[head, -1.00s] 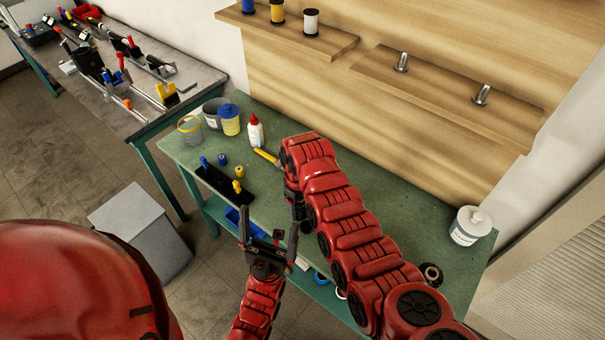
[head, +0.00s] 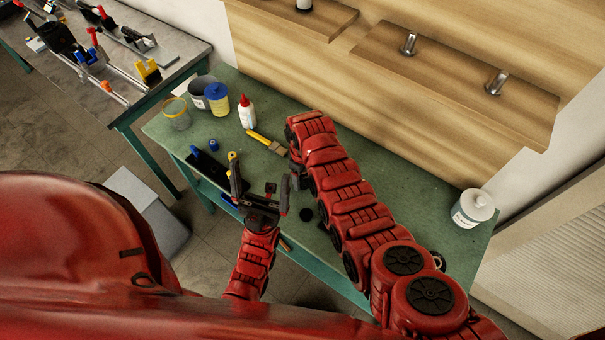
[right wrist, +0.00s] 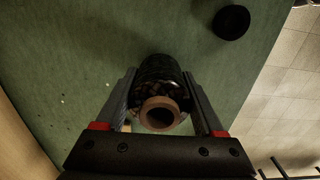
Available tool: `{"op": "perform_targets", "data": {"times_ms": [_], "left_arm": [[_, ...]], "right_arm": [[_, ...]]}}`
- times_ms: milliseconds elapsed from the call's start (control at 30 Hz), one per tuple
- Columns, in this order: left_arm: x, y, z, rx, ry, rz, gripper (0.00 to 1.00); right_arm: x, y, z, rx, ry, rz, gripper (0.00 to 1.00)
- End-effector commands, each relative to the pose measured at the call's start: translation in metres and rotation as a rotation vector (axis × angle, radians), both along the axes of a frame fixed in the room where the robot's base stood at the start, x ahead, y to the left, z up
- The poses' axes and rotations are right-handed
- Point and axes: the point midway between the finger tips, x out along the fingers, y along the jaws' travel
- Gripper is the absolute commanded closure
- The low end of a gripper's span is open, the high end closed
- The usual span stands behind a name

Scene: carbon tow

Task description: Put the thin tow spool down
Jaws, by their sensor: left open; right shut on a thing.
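My right gripper (right wrist: 160,78) is shut on a dark spool (right wrist: 154,70) with a brown tube core, whose open end faces the right wrist camera. The green table top lies behind the spool; I cannot tell whether it touches the table. In the head view my right forearm hides the spool and most of that gripper. A separate black round piece (right wrist: 231,22) lies on the table near its edge; a black disc (head: 306,214) also shows there in the head view. My left gripper (head: 258,180) is open and empty, over the table's front edge.
A brush (head: 267,142), a glue bottle (head: 247,112), a yellow jar (head: 217,100) and a clear cup (head: 176,113) stand or lie at the table's left. Wooden shelves with metal pegs (head: 408,43) hang behind. The table's right part is mostly clear.

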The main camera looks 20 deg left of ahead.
Motion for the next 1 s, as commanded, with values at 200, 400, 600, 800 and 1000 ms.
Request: {"op": "perform_targets", "data": {"times_ms": [200,400,600,800,1000], "left_arm": [[0.0,0.0,-0.004,0.0,0.0,0.0,0.0],[0.0,0.0,-0.004,0.0,0.0,0.0,0.0],[0.0,0.0,0.001,0.0,0.0,0.0,0.0],[0.0,0.0,-0.005,0.0,0.0,0.0,0.0],[0.0,0.0,-0.016,0.0,0.0,0.0,0.0]], "right_arm": [[0.0,0.0,-0.004,0.0,0.0,0.0,0.16],[0.0,0.0,-0.004,0.0,0.0,0.0,0.0],[0.0,0.0,0.001,0.0,0.0,0.0,0.0],[0.002,0.001,0.013,0.002,-0.004,0.0,0.0],[0.002,0.001,0.038,0.003,-0.004,-0.001,0.0]]}}
